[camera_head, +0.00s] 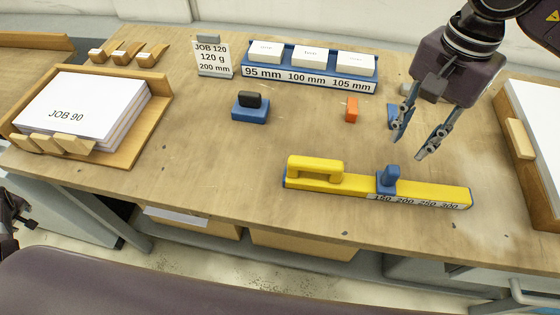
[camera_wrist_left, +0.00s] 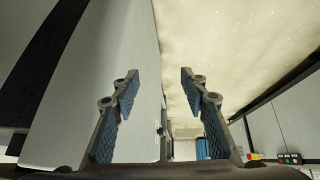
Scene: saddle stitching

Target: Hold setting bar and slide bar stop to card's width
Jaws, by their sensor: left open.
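The yellow setting bar (camera_head: 335,185) lies on the table at the front right of the head view, with a raised yellow handle (camera_head: 316,165) at its left end. Its blue stop (camera_head: 388,182) sits near the 150 mark of the printed scale (camera_head: 418,202). The job card (camera_head: 212,58) stands at the back and reads JOB 120, 120 g, 200 mm. My right gripper (camera_head: 407,150) is open and empty above and behind the bar's right half, apart from the stop. My left gripper (camera_wrist_left: 160,88) is open and empty, away from the table.
A blue rack (camera_head: 308,83) marked 95, 100 and 105 mm stands at the back. A blue block with a dark knob (camera_head: 250,108) and an orange piece (camera_head: 352,110) lie mid-table. Paper trays stand left (camera_head: 122,154) and right (camera_head: 520,140). Table left of the bar is clear.

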